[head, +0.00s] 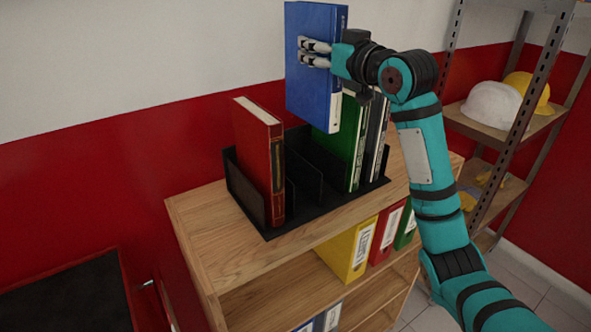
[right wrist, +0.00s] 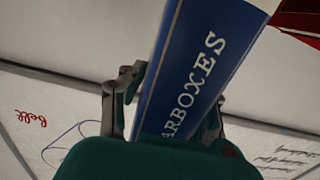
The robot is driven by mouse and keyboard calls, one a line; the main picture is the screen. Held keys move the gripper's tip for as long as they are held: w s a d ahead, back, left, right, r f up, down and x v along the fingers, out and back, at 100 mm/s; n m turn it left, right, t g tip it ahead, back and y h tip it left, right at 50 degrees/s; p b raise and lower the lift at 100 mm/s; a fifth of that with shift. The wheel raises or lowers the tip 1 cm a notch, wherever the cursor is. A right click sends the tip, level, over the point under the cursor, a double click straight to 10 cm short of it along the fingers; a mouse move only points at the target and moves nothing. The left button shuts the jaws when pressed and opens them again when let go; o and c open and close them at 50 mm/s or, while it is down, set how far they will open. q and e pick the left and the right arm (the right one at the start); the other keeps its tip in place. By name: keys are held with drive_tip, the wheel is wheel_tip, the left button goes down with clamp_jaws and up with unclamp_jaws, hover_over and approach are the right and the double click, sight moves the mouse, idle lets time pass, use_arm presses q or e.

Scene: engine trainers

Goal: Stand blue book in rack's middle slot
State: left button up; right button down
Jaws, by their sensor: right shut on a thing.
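The blue book (head: 312,85) is upright in the head view, held above the black rack (head: 312,217). My right gripper (head: 316,53) is shut on it near its upper part. In the right wrist view the blue book (right wrist: 200,75) sits between the fingers, and part of its spine lettering, "ARBOXES", is readable. The rack stands on a wooden shelf unit. A red book (head: 259,150) stands in its left part, and a green book (head: 345,140) and a dark binder (head: 376,135) stand in its right part. Empty space shows between red and green. My left gripper is not in view.
The wooden shelf unit (head: 205,240) holds yellow (head: 350,250), red and green binders below its top. A metal rack at right carries a white helmet (head: 491,104) and a yellow helmet (head: 530,88). A red-and-white wall is behind. The wooden top left of the rack is bare.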

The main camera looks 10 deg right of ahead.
drive_tip(key=p, duration=0.1)
hover_over(317, 125)
drive_tip(key=w+d, duration=0.1)
drive_tip(key=w, duration=0.1)
drive_tip(key=f, duration=0.4)
drive_tip(key=shift+s+d+f, duration=0.1)
drive_tip(key=shift+s+f, duration=0.1)
drive_tip(key=shift+f, duration=0.05)
wheel_tip(317, 125, down, 4)
drive_tip(key=shift+w+f+p, duration=0.1)
drive_tip(key=shift+p, duration=0.35)
drive_tip(key=f, duration=0.3)
drive_tip(key=shift+w, duration=0.3)
drive_tip(key=shift+s+f+p, duration=0.15)
drive_tip(key=shift+f+p, duration=0.15)
drive_tip(key=shift+f, duration=0.55)
wheel_tip(317, 125, down, 2)
drive_tip(key=shift+f, duration=0.2)
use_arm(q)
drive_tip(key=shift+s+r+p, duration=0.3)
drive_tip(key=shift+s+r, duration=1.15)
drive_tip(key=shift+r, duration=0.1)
use_arm(e)
drive_tip(key=shift+f, duration=0.5)
